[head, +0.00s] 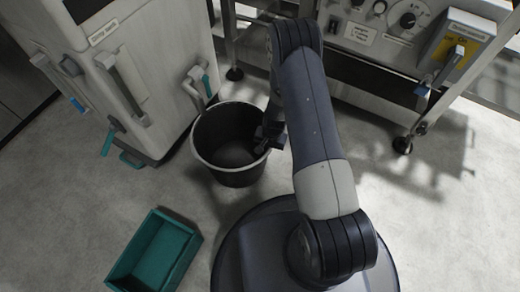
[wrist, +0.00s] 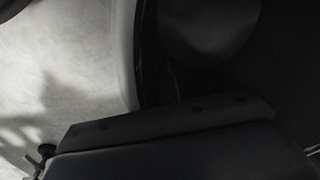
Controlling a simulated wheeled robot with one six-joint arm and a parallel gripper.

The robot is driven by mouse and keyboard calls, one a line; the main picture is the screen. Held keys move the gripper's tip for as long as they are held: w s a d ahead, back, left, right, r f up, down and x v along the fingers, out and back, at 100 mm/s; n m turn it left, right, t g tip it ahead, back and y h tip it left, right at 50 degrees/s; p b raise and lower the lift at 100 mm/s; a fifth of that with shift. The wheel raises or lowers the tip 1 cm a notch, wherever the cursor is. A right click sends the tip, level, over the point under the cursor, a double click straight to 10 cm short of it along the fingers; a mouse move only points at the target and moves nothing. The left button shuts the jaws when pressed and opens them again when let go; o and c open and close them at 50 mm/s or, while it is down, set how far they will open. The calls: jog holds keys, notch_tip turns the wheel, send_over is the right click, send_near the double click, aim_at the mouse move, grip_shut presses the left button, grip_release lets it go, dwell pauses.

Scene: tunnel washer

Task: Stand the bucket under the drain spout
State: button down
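The black bucket (head: 237,178) stands upright on the floor in the head view, open at the top and looking empty inside. A short grey pipe with a teal lever (head: 196,88) juts from the white cabinet just behind the bucket's left rim; it looks like the drain spout. Whether its mouth is over the bucket, I cannot tell. My gripper (head: 268,138) is at the bucket's right rim, its fingers partly hidden by my arm. In the wrist view the bucket's dark wall and rim (wrist: 143,60) are close up. Whether the fingers are closed on the rim is not clear.
The white cabinet (head: 125,75) with handles stands left of the bucket. A teal crate (head: 128,262) lies on the floor at the lower left. A control panel on a metal frame (head: 375,50) stands at the upper right.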

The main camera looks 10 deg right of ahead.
jog(key=shift+w+a+f+b, duration=0.6)
jog(key=shift+a+f, duration=0.1)
jog(key=shift+f, duration=0.15)
jog(key=shift+w+a+f+b, duration=0.45)
jog(key=shift+a+f+b, duration=0.15)
jog(key=shift+f, duration=0.35)
jog(key=shift+f, duration=0.15)
jog(key=c, duration=1.6)
grip_release()
jog(key=shift+s, duration=0.1)
jog(key=shift+c, duration=0.2)
notch_tip(320, 180, up, 12)
jog(key=d+p, duration=0.1)
jog(key=p, duration=0.4)
jog(key=shift+s+r, duration=0.2)
